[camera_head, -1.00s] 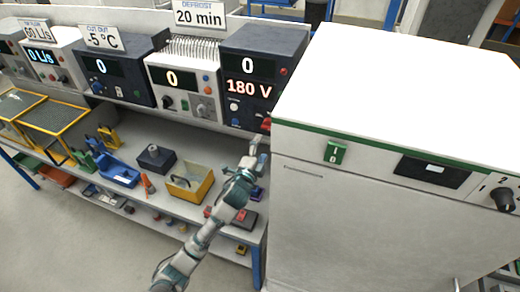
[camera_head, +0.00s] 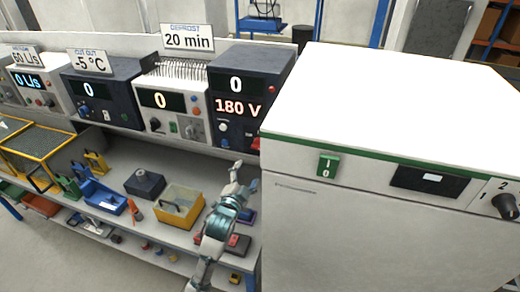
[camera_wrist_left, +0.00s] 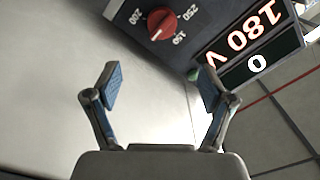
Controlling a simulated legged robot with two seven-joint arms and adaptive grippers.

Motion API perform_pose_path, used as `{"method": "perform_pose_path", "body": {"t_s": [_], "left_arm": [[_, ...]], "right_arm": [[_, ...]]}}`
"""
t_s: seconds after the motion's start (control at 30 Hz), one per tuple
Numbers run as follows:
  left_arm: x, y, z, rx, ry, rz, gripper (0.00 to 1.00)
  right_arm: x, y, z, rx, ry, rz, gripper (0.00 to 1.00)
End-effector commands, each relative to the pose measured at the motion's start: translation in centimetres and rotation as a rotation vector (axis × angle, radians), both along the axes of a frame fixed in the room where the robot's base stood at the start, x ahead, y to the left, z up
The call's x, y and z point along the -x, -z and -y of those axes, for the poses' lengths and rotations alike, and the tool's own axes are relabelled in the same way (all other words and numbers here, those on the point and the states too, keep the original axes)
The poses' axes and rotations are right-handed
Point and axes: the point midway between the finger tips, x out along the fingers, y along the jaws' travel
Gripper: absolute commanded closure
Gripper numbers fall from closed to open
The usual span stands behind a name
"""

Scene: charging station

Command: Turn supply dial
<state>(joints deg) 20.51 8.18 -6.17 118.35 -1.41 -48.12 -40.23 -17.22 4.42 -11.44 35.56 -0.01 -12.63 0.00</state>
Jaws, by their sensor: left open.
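A dark supply unit (camera_head: 249,78) on the bench's upper shelf shows "0" and "180 V". In the left wrist view, its red dial (camera_wrist_left: 161,24) sits at the top, beside printed marks 150, 200 and 250. My left gripper (camera_wrist_left: 160,88) is open and empty, its two blue-padded fingers spread apart. The dial lies beyond the fingertips, not between them. In the head view the left gripper (camera_head: 237,172) is just below the unit's front panel; the dial is hard to make out there. My right gripper is not in view.
A large white cabinet (camera_head: 390,90) with a green switch (camera_head: 327,165) and a black knob (camera_head: 505,205) stands close on the right. Other display units (camera_head: 170,102) line the shelf to the left.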

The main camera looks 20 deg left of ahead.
Motion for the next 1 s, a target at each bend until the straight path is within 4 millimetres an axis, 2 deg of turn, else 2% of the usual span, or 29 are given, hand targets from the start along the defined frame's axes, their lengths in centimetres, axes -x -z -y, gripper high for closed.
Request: {"method": "perform_pose_path", "body": {"t_s": [0.3,0.5,0.7,1.0], "left_arm": [[-7.6,-0.3,0.2,0.001,-0.001,0.001,0.18],[-11.7,-0.2,0.4,-0.001,-0.001,0.001,0.18],[-13.9,-0.1,0.5,-0.002,0.0,0.0,0.18],[-14.5,-0.1,0.5,-0.003,0.0,0.002,0.18]], "right_arm": [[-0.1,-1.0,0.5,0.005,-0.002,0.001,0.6],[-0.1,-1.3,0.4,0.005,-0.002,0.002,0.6],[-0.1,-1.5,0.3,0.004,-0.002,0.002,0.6],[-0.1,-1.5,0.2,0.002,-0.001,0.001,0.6]]}}
